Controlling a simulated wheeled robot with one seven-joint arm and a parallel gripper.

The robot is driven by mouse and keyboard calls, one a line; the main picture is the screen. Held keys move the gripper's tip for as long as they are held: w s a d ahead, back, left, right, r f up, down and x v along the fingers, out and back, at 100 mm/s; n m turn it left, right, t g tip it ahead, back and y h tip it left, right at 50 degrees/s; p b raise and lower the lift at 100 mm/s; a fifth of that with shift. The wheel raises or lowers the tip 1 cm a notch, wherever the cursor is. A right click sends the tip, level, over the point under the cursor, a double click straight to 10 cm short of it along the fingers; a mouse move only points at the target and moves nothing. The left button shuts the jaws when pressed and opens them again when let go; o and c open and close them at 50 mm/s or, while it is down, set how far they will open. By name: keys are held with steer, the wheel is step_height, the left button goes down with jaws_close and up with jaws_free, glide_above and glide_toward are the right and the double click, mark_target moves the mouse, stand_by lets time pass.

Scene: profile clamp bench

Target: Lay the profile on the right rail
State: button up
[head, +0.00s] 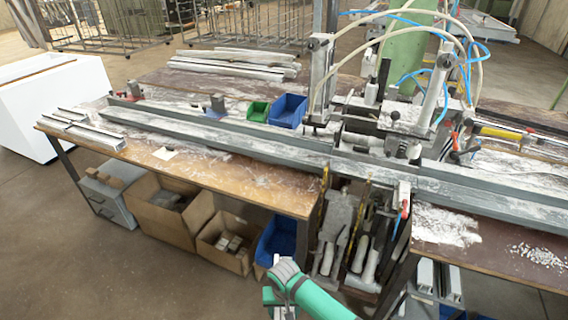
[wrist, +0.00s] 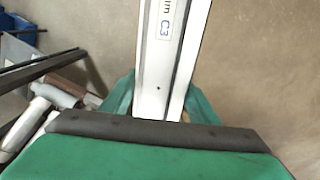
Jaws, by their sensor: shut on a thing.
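My gripper (wrist: 162,104) is shut on a white profile (wrist: 172,50) with a dark edge strip and a label ending in "C3". In the wrist view its green fingers sit on either side of the profile, which runs up out of the picture. In the head view only part of my green arm shows at the bottom centre, in front of and below the bench; the held profile is not clear there. The right rail (head: 490,196) is a long grey channel on the bench, right of the clamp unit (head: 385,110), and looks empty.
Another long rail (head: 225,138) runs left of the clamp. Short profiles (head: 85,130) lie at the bench's left end, longer ones (head: 235,65) at the back. Cardboard boxes (head: 170,215) and hanging tools (head: 340,235) are under the bench. White shavings (head: 445,225) litter the top.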

steer(key=shift+s+a+f, duration=0.1)
steer(key=shift+s+f, duration=0.2)
steer(key=shift+f, duration=0.2)
steer(key=shift+a+f, duration=0.1)
steer(key=shift+a, duration=0.05)
steer(key=shift+w+a, duration=0.25)
steer(key=shift+a, duration=0.05)
steer(key=shift+w+a+r, duration=0.4)
steer(key=shift+w+a, duration=0.05)
steer(key=shift+w, duration=0.15)
steer(key=shift+w+a+r, duration=0.4)
steer(key=shift+w+a, duration=0.05)
steer(key=shift+w, duration=0.1)
steer(key=shift+s+d, duration=0.1)
steer(key=shift+d, duration=0.2)
steer(key=shift+s+d+f, duration=0.45)
steer(key=shift+s+d, duration=0.05)
steer(key=shift+s, duration=0.2)
steer(key=shift+s+d+f, duration=0.4)
steer(key=shift+s+d, duration=0.1)
steer(key=shift+s, duration=0.15)
steer(key=shift+a, duration=0.1)
steer(key=shift+s, duration=0.1)
